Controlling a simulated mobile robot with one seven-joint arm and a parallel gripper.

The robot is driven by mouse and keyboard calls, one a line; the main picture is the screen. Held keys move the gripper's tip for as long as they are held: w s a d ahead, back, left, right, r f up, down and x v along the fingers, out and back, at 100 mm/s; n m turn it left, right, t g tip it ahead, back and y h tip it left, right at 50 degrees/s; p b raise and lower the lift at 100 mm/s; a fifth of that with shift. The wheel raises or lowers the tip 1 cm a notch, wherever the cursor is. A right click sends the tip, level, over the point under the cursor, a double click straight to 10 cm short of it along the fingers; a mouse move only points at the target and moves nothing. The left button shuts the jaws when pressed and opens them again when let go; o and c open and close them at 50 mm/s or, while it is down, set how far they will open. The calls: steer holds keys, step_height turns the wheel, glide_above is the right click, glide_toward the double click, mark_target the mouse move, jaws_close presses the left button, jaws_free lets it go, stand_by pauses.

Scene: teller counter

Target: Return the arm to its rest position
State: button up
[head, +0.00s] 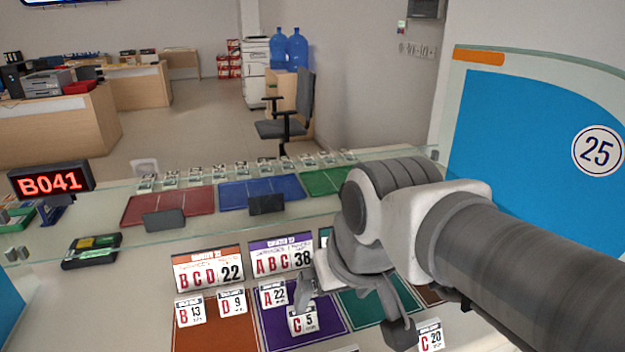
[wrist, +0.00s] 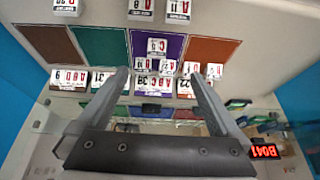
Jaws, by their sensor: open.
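My arm reaches in from the right of the head view over the counter. My gripper (head: 352,312) is open, its two fingers spread above the purple mat (head: 335,318) and the teal mat (head: 365,310). In the wrist view the fingers of my gripper (wrist: 160,75) stand apart with nothing between them. That view is upside down and shows number cards around the purple mat (wrist: 170,45). The arm hides part of the teal mat and the sign behind it.
Signs "BCD 22" (head: 208,270) and "ABC 38" (head: 282,256) stand behind the mats. Small number cards lie around. A glass shelf (head: 110,225) crosses behind, with a red display (head: 50,181) at left. A blue panel (head: 520,140) stands at right.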

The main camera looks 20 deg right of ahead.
steer(key=shift+s+t, duration=0.3)
steer(key=shift+s, duration=0.85)
step_height(320, 180, up, 10)
steer(key=p, duration=0.9)
steer(key=shift+f+p, duration=0.25)
steer(key=shift+p, duration=0.05)
